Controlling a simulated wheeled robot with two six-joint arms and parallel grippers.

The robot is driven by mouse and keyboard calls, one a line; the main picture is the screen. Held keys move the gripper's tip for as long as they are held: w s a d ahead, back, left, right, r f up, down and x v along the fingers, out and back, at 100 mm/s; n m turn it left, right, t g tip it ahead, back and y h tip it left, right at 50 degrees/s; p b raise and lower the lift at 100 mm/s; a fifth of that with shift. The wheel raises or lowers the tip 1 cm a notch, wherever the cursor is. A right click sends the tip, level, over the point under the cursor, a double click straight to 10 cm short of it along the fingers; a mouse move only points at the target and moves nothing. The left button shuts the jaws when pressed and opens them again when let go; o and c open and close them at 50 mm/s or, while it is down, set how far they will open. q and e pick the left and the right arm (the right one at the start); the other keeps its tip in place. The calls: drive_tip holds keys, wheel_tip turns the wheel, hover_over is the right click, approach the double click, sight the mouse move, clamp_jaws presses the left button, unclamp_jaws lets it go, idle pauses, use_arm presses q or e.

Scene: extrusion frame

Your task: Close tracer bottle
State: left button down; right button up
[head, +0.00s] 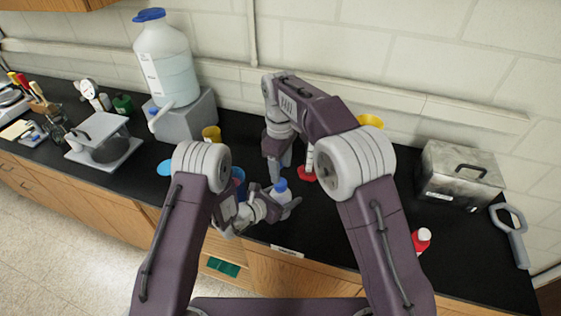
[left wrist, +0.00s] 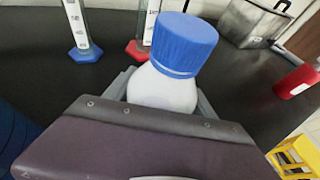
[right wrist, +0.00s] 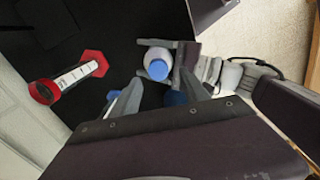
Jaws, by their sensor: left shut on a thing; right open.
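The tracer bottle (head: 281,193) is white with a blue cap (left wrist: 184,42). My left gripper (head: 284,204) is shut on the bottle's body and holds it near the front of the black bench. In the left wrist view the bottle (left wrist: 160,90) stands up between the fingers. The cap sits over its neck; I cannot tell how tight it is. My right gripper (head: 277,170) is open and empty, behind the bottle in the head view. In the right wrist view the capped bottle (right wrist: 158,58) lies just beyond the open fingers (right wrist: 155,90).
A red-based cylinder (right wrist: 68,78) and a blue-based cylinder (left wrist: 82,40) stand close behind the bottle. A large jug (head: 167,65) is at the back left. A metal box (head: 461,175) and a red bottle (head: 421,239) are at the right. Bench between is clear.

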drive_tip(key=n, duration=0.5)
drive_tip(key=shift+r+n, duration=0.4)
drive_tip(key=shift+w+r, duration=0.2)
drive_tip(key=shift+r, duration=0.15)
hover_over(281, 198)
drive_tip(key=w, duration=0.3)
drive_tip(key=f, duration=0.8)
drive_tip(key=shift+s+a, duration=0.1)
drive_tip(key=shift+s, duration=0.1)
clamp_jaws()
